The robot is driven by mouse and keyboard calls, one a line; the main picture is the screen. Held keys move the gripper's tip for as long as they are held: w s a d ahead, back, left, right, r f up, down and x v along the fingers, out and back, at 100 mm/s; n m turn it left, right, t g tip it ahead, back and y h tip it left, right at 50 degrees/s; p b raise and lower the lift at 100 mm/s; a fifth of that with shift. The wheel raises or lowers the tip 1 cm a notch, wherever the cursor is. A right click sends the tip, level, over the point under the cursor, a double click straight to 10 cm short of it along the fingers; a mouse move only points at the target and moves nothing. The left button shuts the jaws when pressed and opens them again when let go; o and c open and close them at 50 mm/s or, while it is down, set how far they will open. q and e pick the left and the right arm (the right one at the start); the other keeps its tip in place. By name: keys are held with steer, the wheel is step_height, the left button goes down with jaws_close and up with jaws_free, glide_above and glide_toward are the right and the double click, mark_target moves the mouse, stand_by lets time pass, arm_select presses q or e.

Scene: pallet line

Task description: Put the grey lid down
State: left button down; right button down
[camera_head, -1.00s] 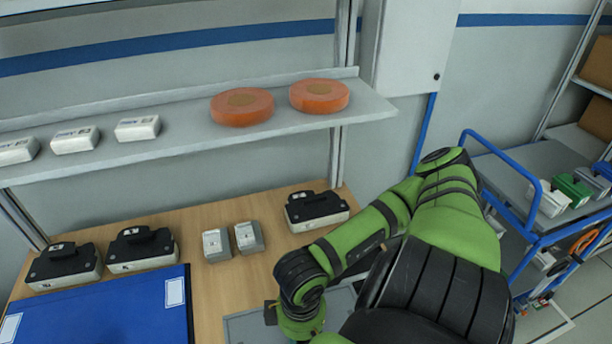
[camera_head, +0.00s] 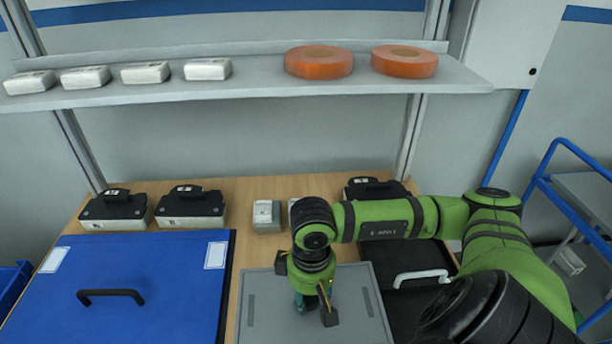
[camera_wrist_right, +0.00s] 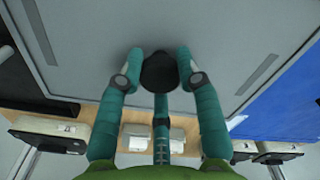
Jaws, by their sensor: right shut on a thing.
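The grey lid (camera_head: 358,300) is a flat grey panel with darker strips near its sides, at the bottom middle of the head view, between the blue lid and a black surface. In the right wrist view the grey lid (camera_wrist_right: 225,35) fills the upper part. My right gripper (camera_head: 308,302) is over the lid, pointing down. In the wrist view its teal fingers (camera_wrist_right: 160,72) are closed around the lid's black round knob (camera_wrist_right: 158,75). I cannot tell whether the lid touches what is below it. My left gripper is out of view.
A blue lid (camera_head: 150,262) with a black handle lies left. Black-and-white devices (camera_head: 192,206) and small grey boxes (camera_head: 266,216) stand behind on the wooden table (camera_head: 240,190). A black surface with a white handle (camera_head: 420,276) is right. A shelf (camera_head: 250,93) holds orange discs (camera_head: 318,62) and white boxes.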

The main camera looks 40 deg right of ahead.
steer(key=shift+w+d+f, duration=0.1)
steer(key=shift+w+f, duration=0.25)
steer(key=shift+w, duration=0.4)
step_height(320, 180, down, 4)
steer(key=shift+r+p, duration=0.1)
steer(key=shift+p, duration=0.95)
steer(key=shift+f+b, duration=0.35)
steer(key=shift+f, duration=0.05)
steer(key=c, duration=0.8)
jaws_free()
steer(key=shift+r, duration=0.1)
steer(key=shift+c, duration=0.2)
